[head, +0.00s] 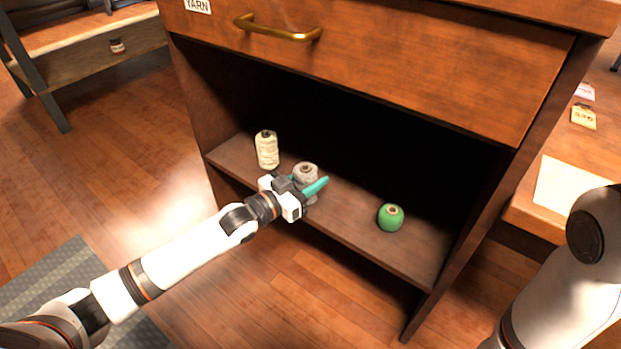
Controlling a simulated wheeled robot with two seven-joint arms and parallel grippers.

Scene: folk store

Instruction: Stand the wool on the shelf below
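A grey spool of wool (306,171) stands upright on the low shelf (345,215) under the yarn drawer. A cream spool of wool (266,150) stands to its left, and a green ball-shaped spool (391,217) sits to its right. My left gripper (312,186) is at the grey spool, with a teal finger across its lower front. The gripper hides part of the spool. I cannot tell whether the fingers are closed on it. My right arm shows at the right edge, but its gripper is out of view.
The drawer (370,60) above is shut and has a brass handle (277,32). Cabinet sides bound the shelf. The shelf is bare between the grey and green spools. A table with a paper sheet (570,192) stands at the right.

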